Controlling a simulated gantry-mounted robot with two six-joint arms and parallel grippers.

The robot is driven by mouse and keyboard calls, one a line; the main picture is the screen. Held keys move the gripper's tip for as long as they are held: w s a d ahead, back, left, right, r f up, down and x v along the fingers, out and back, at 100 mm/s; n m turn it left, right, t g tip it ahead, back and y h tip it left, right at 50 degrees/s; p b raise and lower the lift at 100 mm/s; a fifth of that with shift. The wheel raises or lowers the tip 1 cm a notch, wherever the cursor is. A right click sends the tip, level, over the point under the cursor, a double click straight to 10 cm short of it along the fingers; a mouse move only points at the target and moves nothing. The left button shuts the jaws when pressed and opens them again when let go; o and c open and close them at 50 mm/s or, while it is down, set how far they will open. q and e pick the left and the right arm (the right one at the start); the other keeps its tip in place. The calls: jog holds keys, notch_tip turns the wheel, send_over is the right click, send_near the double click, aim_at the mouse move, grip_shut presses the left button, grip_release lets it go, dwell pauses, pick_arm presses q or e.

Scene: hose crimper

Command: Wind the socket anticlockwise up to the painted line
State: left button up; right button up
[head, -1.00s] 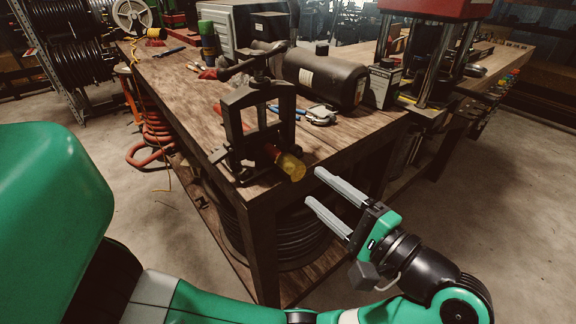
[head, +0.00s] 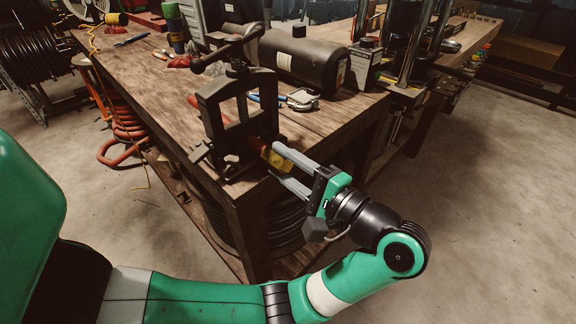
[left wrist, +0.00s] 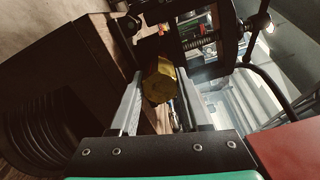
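The yellow socket (head: 275,159) sits on the end of a red hose (head: 194,102) held in a black bench vise (head: 238,111) at the table's near corner. My left gripper (head: 275,162) comes from the right, with its two grey fingers on either side of the socket. In the left wrist view, the socket (left wrist: 160,82) stands between the fingers of the left gripper (left wrist: 160,90), with narrow gaps seeming to show at its sides. The gripper looks open around it; contact cannot be made out. I cannot make out the painted line. My right gripper is not in view.
The wooden workbench (head: 155,75) carries a dark cylindrical tank (head: 305,64) and a metal fitting with blue handles (head: 301,99) behind the vise. A press (head: 405,45) stands at the back right. Coiled black hose (head: 275,232) lies below the bench. The floor at right is clear.

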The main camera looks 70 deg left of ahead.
pick_arm(q)
grip_shut()
jog(key=n, duration=0.5)
jog(key=shift+n, duration=0.3)
jog(key=n, duration=0.5)
jog(key=shift+o, duration=1.8)
grip_release()
jog(key=shift+n, duration=0.3)
jog(key=shift+w+d+f+b, duration=0.1)
jog(key=shift+w+d+b, duration=0.1)
jog(key=shift+b, duration=0.1)
jog(key=shift+b+v, duration=1.1)
jog(key=shift+b, duration=0.05)
jog(key=shift+p+v, duration=0.4)
jog(key=shift+v, duration=0.8)
